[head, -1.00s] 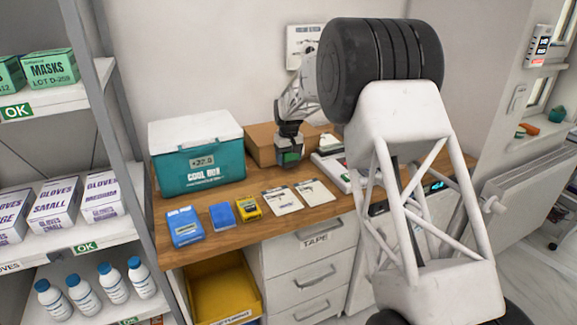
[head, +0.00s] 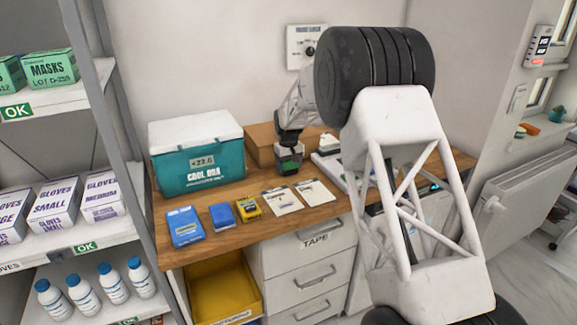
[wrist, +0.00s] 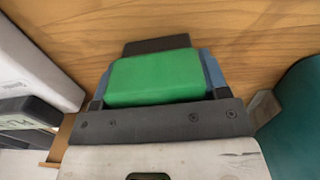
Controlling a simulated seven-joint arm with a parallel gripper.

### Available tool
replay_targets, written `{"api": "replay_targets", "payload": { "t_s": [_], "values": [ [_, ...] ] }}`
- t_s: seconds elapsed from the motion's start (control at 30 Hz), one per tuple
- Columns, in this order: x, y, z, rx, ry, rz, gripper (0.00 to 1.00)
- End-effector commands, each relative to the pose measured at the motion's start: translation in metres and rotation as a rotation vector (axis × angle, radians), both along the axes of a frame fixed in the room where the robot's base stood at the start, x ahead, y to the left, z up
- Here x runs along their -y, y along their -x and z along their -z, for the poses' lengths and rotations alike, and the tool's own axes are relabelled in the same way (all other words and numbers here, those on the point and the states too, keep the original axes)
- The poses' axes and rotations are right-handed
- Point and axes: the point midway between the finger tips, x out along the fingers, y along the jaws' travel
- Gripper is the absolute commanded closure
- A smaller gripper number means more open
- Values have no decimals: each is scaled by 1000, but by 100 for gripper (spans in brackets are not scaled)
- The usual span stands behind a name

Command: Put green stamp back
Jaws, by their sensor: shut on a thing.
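The green stamp (wrist: 155,78) is held between the two blue-grey fingers of my gripper (wrist: 158,82) in the wrist view. A dark piece shows just beyond its green face. In the head view my gripper (head: 289,158) is low over the wooden desk, between the teal cool box and the white tray-like device, with the green stamp (head: 288,165) small under it. I cannot tell whether the stamp touches the desk.
The cool box (head: 200,165) stands left of my gripper and a brown box (head: 262,140) behind it. The white device (head: 328,163) is close on the right. Two paper cards (head: 283,201) lie in front; blue boxes (head: 184,228) and a yellow device (head: 249,208) are front left.

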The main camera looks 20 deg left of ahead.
Motion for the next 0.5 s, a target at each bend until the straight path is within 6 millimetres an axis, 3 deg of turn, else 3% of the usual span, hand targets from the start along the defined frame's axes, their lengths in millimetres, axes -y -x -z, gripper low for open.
{"api": "replay_targets", "payload": {
  "t_s": [0.03,0.07,0.2,0.5],
  "values": [
    [0,0,1,0,0,0,47],
    [0,0,2,0,0,0,31],
    [0,0,1,0,0,0,9],
    [0,0,1,0,0,0,7]
  ]
}}
